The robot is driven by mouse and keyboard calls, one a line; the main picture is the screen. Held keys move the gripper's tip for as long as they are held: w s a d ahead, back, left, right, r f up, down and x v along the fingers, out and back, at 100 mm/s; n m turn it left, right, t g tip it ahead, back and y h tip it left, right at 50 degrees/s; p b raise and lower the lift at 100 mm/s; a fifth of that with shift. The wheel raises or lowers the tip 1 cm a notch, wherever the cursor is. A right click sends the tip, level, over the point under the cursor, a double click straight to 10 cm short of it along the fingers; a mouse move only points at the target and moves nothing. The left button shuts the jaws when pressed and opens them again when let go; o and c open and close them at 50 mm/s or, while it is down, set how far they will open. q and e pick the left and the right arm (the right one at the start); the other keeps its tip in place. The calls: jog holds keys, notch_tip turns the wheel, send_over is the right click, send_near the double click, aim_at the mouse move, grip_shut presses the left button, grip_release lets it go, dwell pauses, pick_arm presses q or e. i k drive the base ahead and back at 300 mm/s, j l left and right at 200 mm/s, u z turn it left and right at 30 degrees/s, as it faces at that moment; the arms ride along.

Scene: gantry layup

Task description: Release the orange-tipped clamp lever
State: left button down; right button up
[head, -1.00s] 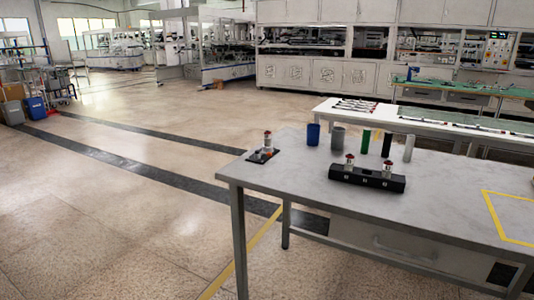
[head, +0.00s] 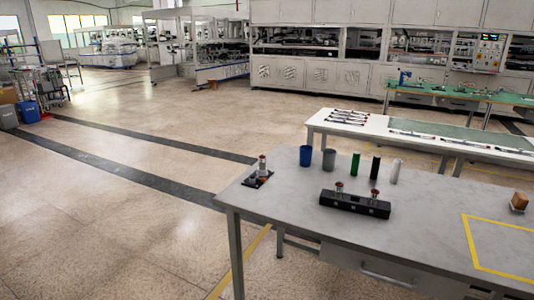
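A small black plate (head: 249,182) lies near the left end of the grey table (head: 300,190). An upright pale post with a red top (head: 262,166) stands on it. A small orange-red spot (head: 264,179) shows low on the plate, perhaps the clamp lever's tip. The lever's shape and position are too small to tell. Neither of my grippers is in view.
A black block (head: 355,205) with two red-topped knobs stands mid-table. Behind it are a blue cup (head: 306,156), a grey cup (head: 329,159), and green, black and white cylinders. A brown block (head: 519,202) sits right, near a yellow outline. Floor left is open.

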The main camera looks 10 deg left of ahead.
aim_at(263, 179)
jog(key=i+j+z, duration=0.1)
jog(key=z, duration=0.3)
jog(key=j+z, duration=0.5)
jog(key=z, duration=0.3)
jog(key=j+z, duration=0.35)
jog(key=j, duration=0.8)
jog(key=k+j, duration=0.1)
jog(key=j, duration=0.6)
